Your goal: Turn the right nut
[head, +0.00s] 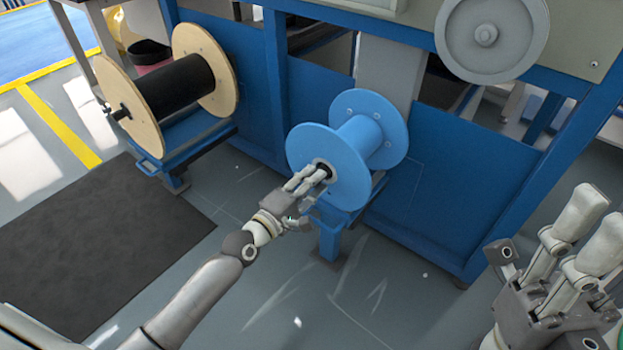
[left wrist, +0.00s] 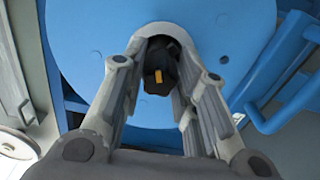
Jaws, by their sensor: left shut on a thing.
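The blue spool (head: 337,150) sits on its blue stand, with a dark nut (head: 325,170) at the hub of its near face. In the left wrist view the nut (left wrist: 160,70) is black with a small orange mark, in front of the blue flange (left wrist: 90,60). My left gripper (head: 309,183) is at the hub, its fingers closed around the nut; they show on both sides of it in the left wrist view (left wrist: 158,85). The fingers partly hide the nut in the head view. My right gripper (head: 548,238) is at the lower right, fingers spread and empty, away from the spool.
A wooden-flanged spool of black cable (head: 176,88) stands on another blue stand at the left. The blue machine frame (head: 440,190) runs behind the blue spool, with a grey wheel (head: 488,38) above. A dark mat (head: 85,255) lies on the floor. The floor in front is clear.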

